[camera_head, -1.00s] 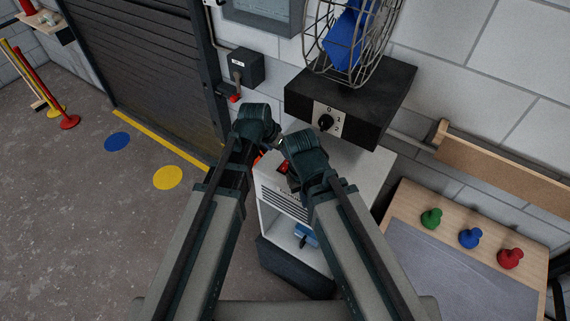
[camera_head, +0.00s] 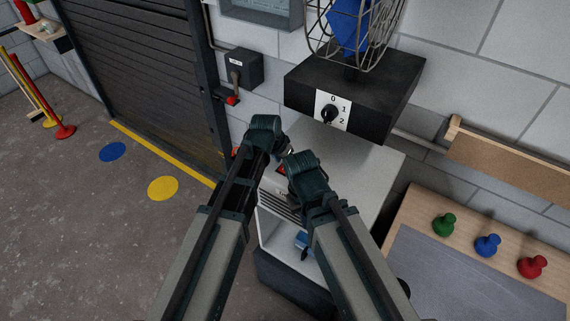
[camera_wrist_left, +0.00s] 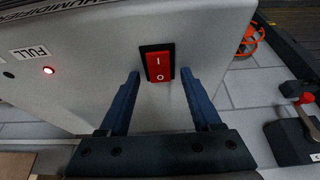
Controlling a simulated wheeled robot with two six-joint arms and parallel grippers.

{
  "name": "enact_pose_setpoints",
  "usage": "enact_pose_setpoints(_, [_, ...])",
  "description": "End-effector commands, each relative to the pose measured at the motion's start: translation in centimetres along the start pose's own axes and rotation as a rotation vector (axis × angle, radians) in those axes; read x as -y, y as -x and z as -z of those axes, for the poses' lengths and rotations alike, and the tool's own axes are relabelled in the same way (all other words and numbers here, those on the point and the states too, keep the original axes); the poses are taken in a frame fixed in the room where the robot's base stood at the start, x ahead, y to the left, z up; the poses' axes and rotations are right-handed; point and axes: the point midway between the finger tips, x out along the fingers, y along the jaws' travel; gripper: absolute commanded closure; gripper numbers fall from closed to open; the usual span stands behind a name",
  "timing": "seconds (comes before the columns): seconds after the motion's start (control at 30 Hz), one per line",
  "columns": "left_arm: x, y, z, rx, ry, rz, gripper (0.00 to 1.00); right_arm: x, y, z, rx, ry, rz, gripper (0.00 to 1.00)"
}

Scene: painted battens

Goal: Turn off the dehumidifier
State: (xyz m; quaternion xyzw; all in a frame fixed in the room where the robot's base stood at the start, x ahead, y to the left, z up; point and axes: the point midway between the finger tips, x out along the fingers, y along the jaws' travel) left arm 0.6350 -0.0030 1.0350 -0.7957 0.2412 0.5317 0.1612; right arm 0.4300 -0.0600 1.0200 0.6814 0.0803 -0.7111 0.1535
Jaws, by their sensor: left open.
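The dehumidifier is a white cabinet (camera_head: 368,172) below the fan, partly hidden by my arms. Its panel fills much of the left wrist view (camera_wrist_left: 95,70), with a red rocker switch (camera_wrist_left: 159,64) marked I and O. I cannot tell which side of the rocker is pressed.
A fan on a black box with a dial (camera_head: 330,113) stands above the cabinet. A grey wall box with a red-tipped lever (camera_head: 235,85) is left of it. A bench with green, blue and red pegs (camera_head: 487,245) is at right. Open floor lies left.

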Motion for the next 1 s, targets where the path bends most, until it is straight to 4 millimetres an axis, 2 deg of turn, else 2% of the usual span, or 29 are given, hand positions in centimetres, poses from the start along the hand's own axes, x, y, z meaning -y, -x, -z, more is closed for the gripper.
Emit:
enact_pose_setpoints(0.1, [0.0, 0.1, 0.0, 0.0, 0.0, 0.0, 0.37, 0.0, 0.1, 0.0, 0.0, 0.0, 0.0, 1.0])
enact_pose_setpoints(0.4, [0.0, 0.1, 0.0, 0.0, 0.0, 0.0, 0.91, 0.0, 0.1, 0.0, 0.0, 0.0, 0.0, 1.0])
enact_pose_setpoints(0.47, [0.0, 0.1, 0.0, 0.0, 0.0, 0.0, 1.0, 0.0, 0.1, 0.0, 0.0, 0.0, 0.0, 1.0])
enact_pose_setpoints(0.67, [0.0, 0.1, 0.2, 0.013, -0.001, -0.001, 1.0, 0.0, 0.2, 0.0, 0.0, 0.0, 0.0, 1.0])
enact_pose_setpoints(0.8, [0.1, 0.0, 1.0, 0.118, -0.004, -0.002, 1.0, -0.1, 1.2, -0.1, 0.0, 0.0, 0.0, 1.0])
enact_pose_setpoints(1.0, [0.0, -0.3, 0.9, 0.244, -0.002, -0.002, 1.0, -0.1, 1.5, -0.1, 0.0, 0.0, 0.0, 1.0])
